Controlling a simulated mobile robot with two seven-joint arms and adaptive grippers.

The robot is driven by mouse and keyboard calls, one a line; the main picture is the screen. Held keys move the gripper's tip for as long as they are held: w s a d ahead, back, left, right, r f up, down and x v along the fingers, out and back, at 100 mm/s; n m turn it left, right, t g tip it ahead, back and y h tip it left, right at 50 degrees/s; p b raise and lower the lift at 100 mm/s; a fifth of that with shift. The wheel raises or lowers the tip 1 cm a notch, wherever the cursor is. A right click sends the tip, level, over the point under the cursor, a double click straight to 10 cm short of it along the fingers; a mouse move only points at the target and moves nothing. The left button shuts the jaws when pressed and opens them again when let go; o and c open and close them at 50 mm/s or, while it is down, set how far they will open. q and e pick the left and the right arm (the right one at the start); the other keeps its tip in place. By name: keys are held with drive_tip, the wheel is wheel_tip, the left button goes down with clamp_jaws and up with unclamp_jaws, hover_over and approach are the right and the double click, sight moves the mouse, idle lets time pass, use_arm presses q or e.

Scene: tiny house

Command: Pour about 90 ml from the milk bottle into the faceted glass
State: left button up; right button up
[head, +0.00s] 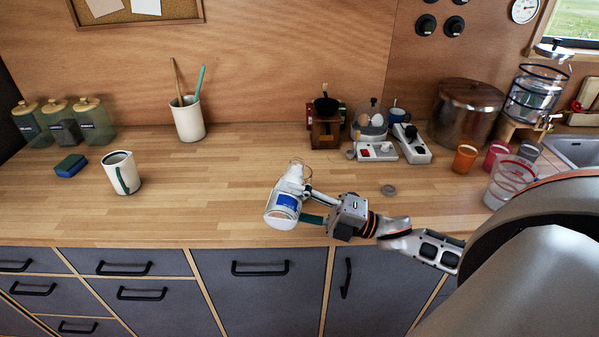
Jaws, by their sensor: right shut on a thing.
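The milk bottle (285,203), clear with white milk and a blue label, is near the front edge of the counter in the head view. It is tilted, its base toward me and its neck pointing away. My right gripper (311,204) comes in from the right and is shut on the bottle. A clear glass rim (300,163) shows just behind the bottle neck; it seems to be the faceted glass, mostly hidden by the bottle. I cannot tell whether milk is flowing or how much is in the glass. My left gripper is out of view.
A small grey cap (388,190) lies right of the bottle. A white mug (122,173) and a blue sponge (70,166) are at left. Coloured cups (465,158) stand at right; a grinder (325,127) and power strips (412,144) are behind.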

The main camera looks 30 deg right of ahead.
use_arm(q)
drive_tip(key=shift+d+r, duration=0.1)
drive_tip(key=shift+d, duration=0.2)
use_arm(e)
drive_tip(key=shift+s+r, duration=0.1)
drive_tip(key=shift+r, duration=0.2)
idle(0.3)
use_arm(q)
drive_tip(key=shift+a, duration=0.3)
use_arm(e)
drive_tip(key=shift+r+m, duration=0.1)
drive_tip(key=shift+m, duration=0.2)
